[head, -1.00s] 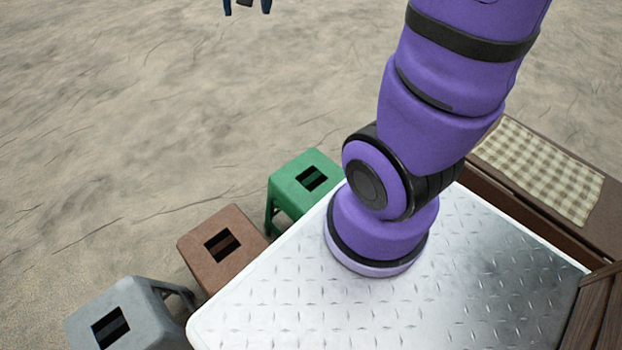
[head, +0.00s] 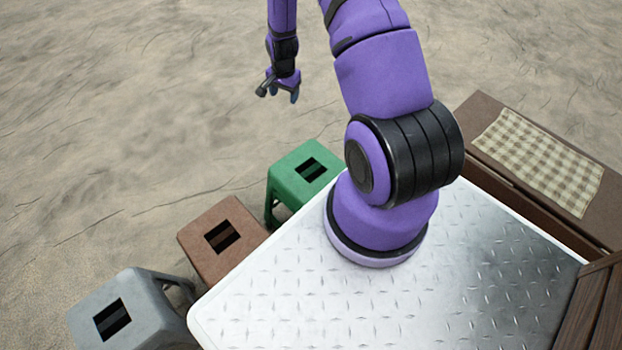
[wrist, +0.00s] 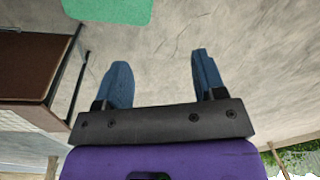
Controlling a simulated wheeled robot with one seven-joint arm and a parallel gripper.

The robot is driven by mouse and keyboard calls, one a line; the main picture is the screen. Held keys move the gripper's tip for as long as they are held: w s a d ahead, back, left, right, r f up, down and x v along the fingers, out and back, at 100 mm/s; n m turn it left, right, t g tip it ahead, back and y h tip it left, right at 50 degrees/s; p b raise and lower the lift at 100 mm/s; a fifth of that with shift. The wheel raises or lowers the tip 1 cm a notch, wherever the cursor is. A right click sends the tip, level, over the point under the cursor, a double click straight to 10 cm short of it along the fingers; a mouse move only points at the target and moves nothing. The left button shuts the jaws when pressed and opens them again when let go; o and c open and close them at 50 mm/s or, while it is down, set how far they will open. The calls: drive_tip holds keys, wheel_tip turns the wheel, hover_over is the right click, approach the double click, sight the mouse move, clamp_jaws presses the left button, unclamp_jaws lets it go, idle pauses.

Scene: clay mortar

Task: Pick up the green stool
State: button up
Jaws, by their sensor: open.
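The green stool (head: 290,186) stands on the ground at the far edge of my metal-topped base, with a dark rectangular slot in its seat. In the wrist view a green surface (wrist: 108,8), which looks like its seat, shows cut off at the top edge. My gripper (head: 280,93) hangs in the air above and beyond the stool in the head view, apart from it. In the wrist view its two blue fingers (wrist: 163,76) are spread with nothing between them.
A brown stool (head: 205,255) and a grey stool (head: 150,300) stand in a row left of the green one, close to my base. A wooden bench (head: 480,115) with a checked cloth (head: 540,160) lies at the right. The sandy ground beyond is clear.

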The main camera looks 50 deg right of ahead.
drive_tip(key=s+d+f+m, duration=0.2)
drive_tip(key=s+f, duration=0.2)
drive_tip(key=f, duration=0.9)
drive_tip(key=m+g, duration=0.1)
drive_tip(key=m, duration=0.1)
hover_over(311, 169)
wheel_tip(311, 169, down, 11)
drive_tip(key=shift+s+f, duration=0.1)
drive_tip(key=shift+s, duration=0.05)
wheel_tip(311, 169, down, 5)
drive_tip(key=shift+s+f, duration=0.1)
drive_tip(key=shift+s, duration=0.05)
drive_tip(key=shift+w+f, duration=0.2)
drive_tip(key=shift+f, duration=2.8)
drive_tip(key=shift+c, duration=0.2)
clamp_jaws()
